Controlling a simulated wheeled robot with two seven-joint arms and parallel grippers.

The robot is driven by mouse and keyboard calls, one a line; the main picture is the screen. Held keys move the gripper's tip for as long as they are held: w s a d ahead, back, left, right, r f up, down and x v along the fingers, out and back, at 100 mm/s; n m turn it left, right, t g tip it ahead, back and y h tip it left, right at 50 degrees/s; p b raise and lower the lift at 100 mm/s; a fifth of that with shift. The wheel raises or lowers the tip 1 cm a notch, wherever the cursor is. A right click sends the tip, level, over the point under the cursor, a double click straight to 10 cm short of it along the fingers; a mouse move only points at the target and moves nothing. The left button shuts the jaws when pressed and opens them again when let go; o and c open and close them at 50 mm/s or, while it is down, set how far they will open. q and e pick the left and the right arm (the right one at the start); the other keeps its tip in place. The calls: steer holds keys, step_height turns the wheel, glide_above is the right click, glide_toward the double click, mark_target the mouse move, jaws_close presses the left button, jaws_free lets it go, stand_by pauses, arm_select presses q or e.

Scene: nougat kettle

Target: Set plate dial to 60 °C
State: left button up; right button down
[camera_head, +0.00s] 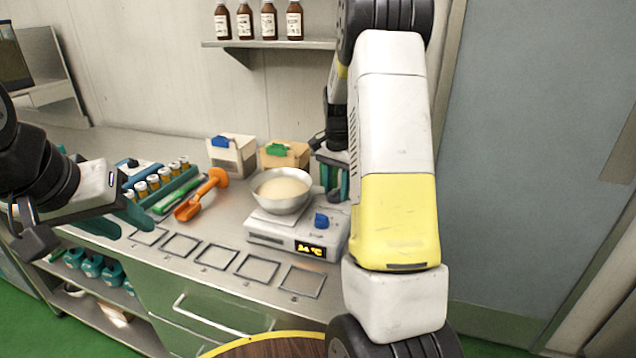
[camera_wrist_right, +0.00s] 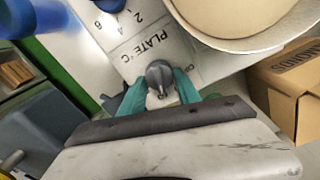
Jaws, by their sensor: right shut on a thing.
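The hot plate (camera_head: 265,235) stands on the bench with a metal bowl (camera_head: 290,203) of pale contents on it. Its lit display (camera_head: 311,249) shows a reading in °C, with blurred digits. A blue knob (camera_head: 321,220) stands at the plate's right; a blue knob also shows at the top of the right wrist view (camera_wrist_right: 110,4), near scale numbers and the label PLATE °C. My right gripper (camera_head: 333,178) is beside the bowl; in its wrist view its teal fingers (camera_wrist_right: 160,92) are shut on a small grey knob (camera_wrist_right: 160,75). My left gripper (camera_head: 116,222) is open and empty.
An orange scoop (camera_head: 200,195) and a rack of small bottles (camera_head: 155,182) lie left of the plate. Two boxes (camera_head: 232,155) (camera_head: 285,155) stand behind. Outlined squares (camera_head: 218,256) mark the clear front of the bench. Brown bottles (camera_head: 268,20) line a shelf.

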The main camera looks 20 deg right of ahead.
mark_target(336, 189)
steer(key=shift+m, duration=0.6)
steer(key=c, duration=0.9)
jaws_free()
step_height(336, 189, up, 8)
steer(key=shift+f, duration=0.1)
